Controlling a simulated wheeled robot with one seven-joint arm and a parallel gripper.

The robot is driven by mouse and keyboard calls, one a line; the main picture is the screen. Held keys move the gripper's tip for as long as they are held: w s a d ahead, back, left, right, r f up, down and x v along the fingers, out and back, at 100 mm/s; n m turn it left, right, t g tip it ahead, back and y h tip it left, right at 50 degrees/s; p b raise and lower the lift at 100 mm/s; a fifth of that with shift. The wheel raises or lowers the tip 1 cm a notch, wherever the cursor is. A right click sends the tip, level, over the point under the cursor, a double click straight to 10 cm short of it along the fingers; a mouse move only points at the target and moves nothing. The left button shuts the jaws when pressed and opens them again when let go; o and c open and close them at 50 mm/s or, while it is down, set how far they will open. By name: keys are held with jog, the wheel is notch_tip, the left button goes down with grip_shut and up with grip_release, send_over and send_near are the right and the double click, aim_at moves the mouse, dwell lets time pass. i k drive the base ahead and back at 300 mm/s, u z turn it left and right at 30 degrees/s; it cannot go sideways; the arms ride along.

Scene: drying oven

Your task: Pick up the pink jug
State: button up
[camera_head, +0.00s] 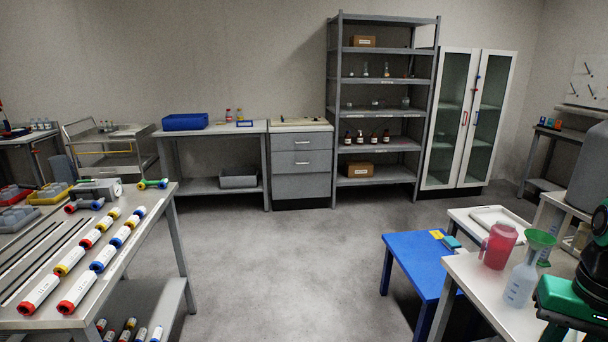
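The pink jug (499,246) stands upright on the pale table (481,283) at the lower right. Its handle points to the left. A translucent bottle (521,284) with a green funnel (540,238) in its top stands just in front of it to the right. The bottle and funnel slightly overlap the jug's right side from this view.
A blue table (412,255) stands left of the pale table. A white tray (497,217) lies behind the jug. The grey floor (290,270) in the middle is clear.

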aim_at(502, 241)
jog(key=z, duration=1.05)
